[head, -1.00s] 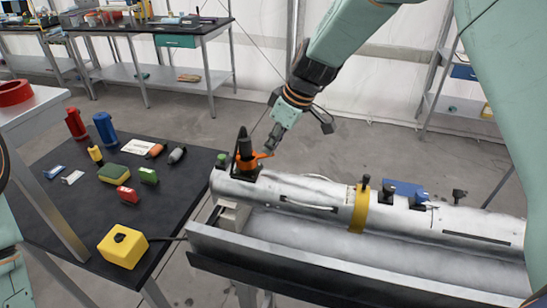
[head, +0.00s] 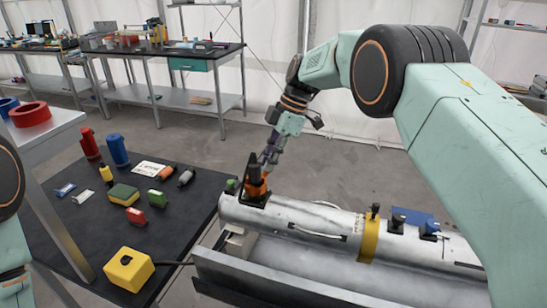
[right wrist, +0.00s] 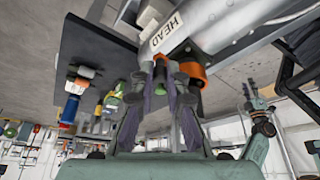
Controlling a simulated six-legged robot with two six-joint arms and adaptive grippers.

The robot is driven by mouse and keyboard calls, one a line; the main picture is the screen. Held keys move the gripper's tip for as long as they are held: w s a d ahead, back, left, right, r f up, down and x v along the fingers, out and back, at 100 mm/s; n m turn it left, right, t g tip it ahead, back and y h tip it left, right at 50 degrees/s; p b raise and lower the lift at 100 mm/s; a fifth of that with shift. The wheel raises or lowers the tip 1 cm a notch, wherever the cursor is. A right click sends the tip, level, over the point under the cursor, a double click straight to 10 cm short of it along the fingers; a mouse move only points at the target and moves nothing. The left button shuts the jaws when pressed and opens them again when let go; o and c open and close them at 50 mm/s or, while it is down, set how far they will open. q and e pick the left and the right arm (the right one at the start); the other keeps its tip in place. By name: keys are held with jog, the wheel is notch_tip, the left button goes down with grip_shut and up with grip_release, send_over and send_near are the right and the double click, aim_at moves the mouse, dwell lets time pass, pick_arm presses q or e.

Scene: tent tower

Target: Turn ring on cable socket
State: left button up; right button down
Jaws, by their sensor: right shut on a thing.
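The cable socket (head: 253,166) is a dark upright plug-like piece on the left end of a silver cylinder (head: 300,217). An orange ring (head: 256,186) sits around its lower part; in the right wrist view the orange ring (right wrist: 192,72) shows beside the fingers. My right gripper (head: 267,163) comes down from behind and is shut on the ring. In the right wrist view my right gripper (right wrist: 168,75) has its fingers close together, partly hiding the ring and socket.
The cylinder lies in a grey trough (head: 290,280) with a yellow band (head: 369,240) around it. A black table (head: 85,215) at left holds a yellow box (head: 129,270), bottles and small blocks. Floor behind the cylinder is clear.

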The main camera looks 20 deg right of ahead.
jog(key=shift+w+a+r+n, duration=0.1)
jog(key=shift+w+a+n, duration=0.2)
jog(key=shift+n, duration=0.3)
jog(key=shift+w+a+p, duration=0.1)
jog(key=shift+p, duration=0.2)
jog(key=c, duration=1.4)
grip_release()
jog(key=shift+g, duration=0.3)
jog(key=shift+o, duration=0.2)
jog(key=v, duration=0.7)
jog(key=shift+r, duration=0.2)
